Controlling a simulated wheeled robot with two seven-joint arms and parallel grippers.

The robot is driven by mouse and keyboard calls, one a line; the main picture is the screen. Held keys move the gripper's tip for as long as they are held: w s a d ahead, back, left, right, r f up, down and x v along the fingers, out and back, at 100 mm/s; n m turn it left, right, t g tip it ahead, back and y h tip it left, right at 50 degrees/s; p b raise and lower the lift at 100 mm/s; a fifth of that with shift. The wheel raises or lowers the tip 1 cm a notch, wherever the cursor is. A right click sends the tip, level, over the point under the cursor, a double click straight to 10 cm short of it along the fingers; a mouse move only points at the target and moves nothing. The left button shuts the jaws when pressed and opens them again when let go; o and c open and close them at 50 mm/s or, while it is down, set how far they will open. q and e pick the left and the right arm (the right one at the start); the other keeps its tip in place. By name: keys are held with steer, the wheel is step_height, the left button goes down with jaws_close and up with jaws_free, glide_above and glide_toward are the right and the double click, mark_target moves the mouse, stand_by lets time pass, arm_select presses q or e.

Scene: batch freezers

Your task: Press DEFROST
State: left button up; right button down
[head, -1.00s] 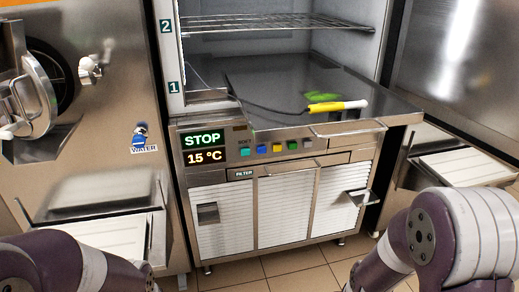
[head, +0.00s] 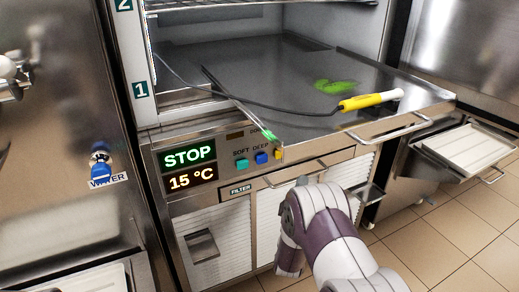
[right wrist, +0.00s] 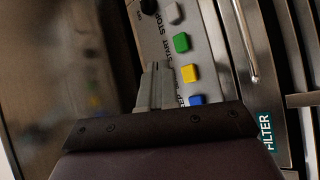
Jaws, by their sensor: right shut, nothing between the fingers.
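The control panel (head: 215,178) of the middle freezer shows STOP and 15 °C on its displays. The right wrist view shows the blue button (right wrist: 197,99), yellow button (right wrist: 190,74), green button (right wrist: 181,42) and grey button (right wrist: 173,12). No DEFROST lettering is readable. My right gripper (right wrist: 157,68) is shut and empty, its tips over the label strip beside the yellow button. Contact cannot be told. My left gripper is out of view.
A steel worktop (head: 300,80) juts out above the panel, with a yellow-handled probe (head: 370,101) and its cable on it. A drawer handle (head: 295,172) and a rail handle (head: 390,128) stick out nearby. Another open drawer (head: 465,150) stands at right.

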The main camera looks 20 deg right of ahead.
steer(key=shift+s+r+n+t+h, duration=0.3)
steer(key=shift+s+r+n+t, duration=0.15)
steer(key=shift+r, duration=0.3)
steer(key=w+b, duration=0.3)
steer(key=w, duration=0.5)
steer(key=shift+w+a, duration=0.35)
steer(key=shift+a, duration=0.05)
steer(key=shift+w+b, duration=0.15)
steer(key=shift+b, duration=0.2)
stand_by(1.1)
steer(key=shift+w, duration=0.2)
